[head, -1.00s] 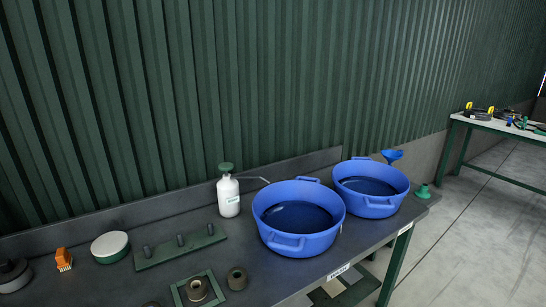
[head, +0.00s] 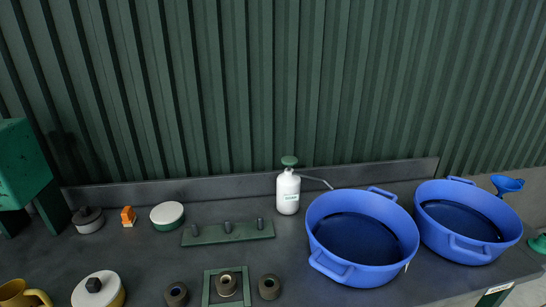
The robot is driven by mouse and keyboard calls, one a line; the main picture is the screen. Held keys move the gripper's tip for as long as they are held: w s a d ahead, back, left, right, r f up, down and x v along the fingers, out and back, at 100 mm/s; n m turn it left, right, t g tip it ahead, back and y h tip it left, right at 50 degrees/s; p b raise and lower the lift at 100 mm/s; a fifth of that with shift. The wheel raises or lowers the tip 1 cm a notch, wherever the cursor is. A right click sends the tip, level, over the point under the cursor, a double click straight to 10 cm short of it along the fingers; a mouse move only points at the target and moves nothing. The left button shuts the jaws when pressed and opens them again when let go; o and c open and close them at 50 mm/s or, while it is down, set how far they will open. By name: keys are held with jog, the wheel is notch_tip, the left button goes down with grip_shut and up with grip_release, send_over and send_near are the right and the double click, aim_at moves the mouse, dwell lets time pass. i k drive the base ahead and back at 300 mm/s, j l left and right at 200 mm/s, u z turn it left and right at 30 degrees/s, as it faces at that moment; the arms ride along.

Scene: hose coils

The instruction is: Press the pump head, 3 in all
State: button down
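The pump bottle (head: 288,193) is white with a pale label and stands upright on the dark bench near the back ledge. Its green pump head (head: 289,161) sits on top, above the bottle's shoulder. A thin grey spout (head: 318,181) reaches from it to the right, towards a blue tub. I cannot tell from this one view whether the head is pressed down at all. My gripper is not in view, and nothing is seen touching the pump head.
Two blue tubs (head: 335,268) (head: 468,252) with dark contents stand right of the bottle. A green plate with pegs (head: 230,237) lies to its left. Several rings lie in front. A green block on legs (head: 22,165) stands far left. The corrugated wall (head: 240,80) rises behind.

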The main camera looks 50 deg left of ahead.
aim_at(289, 162)
jog(key=i+j+u, duration=0.15)
jog(key=u, duration=0.25)
jog(key=i+u, duration=0.6)
jog(key=u, duration=0.15)
jog(key=i+u, duration=0.25)
jog(key=u, duration=0.15)
